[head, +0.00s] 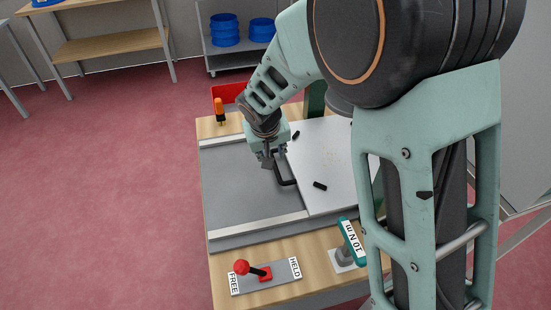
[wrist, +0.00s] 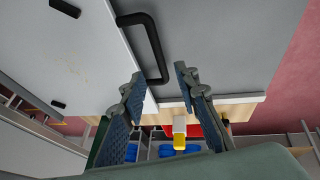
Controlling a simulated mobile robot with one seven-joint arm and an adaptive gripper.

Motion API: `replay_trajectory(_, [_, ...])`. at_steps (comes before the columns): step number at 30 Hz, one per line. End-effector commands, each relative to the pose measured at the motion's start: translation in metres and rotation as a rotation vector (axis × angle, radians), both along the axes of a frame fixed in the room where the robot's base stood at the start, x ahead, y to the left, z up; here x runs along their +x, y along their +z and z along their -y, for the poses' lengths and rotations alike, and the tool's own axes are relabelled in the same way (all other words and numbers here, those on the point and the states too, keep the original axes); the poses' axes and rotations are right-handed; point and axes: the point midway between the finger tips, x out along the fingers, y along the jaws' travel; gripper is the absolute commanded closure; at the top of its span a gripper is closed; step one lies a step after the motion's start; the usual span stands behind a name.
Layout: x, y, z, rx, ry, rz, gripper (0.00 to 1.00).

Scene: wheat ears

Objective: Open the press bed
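The press bed (head: 236,181) is a grey flat surface between two pale rails on a wooden table. A white plate (head: 325,150) covers its right part, and the left part is bare. A black bar handle (head: 287,182) stands at the plate's left edge; it also shows in the wrist view (wrist: 147,38). My gripper (head: 268,162) is over the bed at the far end of this handle. In the wrist view my gripper (wrist: 160,74) has its fingers apart, with the handle's end between the fingertips in the picture. I cannot tell whether they touch it.
A red ball lever (head: 242,267) leans toward the FREE label, away from HELD, at the table's front. A teal handle (head: 351,242) stands to its right. An orange-handled part (head: 219,108) and red bin (head: 225,93) are at the back. My arm hides the right side.

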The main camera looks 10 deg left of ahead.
Motion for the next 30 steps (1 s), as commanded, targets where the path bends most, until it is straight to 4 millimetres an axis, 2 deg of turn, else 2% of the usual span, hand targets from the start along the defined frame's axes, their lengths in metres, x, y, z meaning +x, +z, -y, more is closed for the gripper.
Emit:
replay_trajectory(6, [0.017,-0.037,0.001,-0.003,-0.002,-0.003,0.71])
replay_trajectory(13, [0.03,-0.063,0.0,-0.002,-0.003,-0.001,0.71])
replay_trajectory(19, [0.035,-0.073,0.0,0.0,-0.003,0.0,0.71])
replay_trajectory(27, [0.035,-0.074,0.0,0.0,-0.003,0.0,0.71])
replay_trajectory(30, [0.035,-0.074,0.0,0.0,-0.003,0.0,0.8])
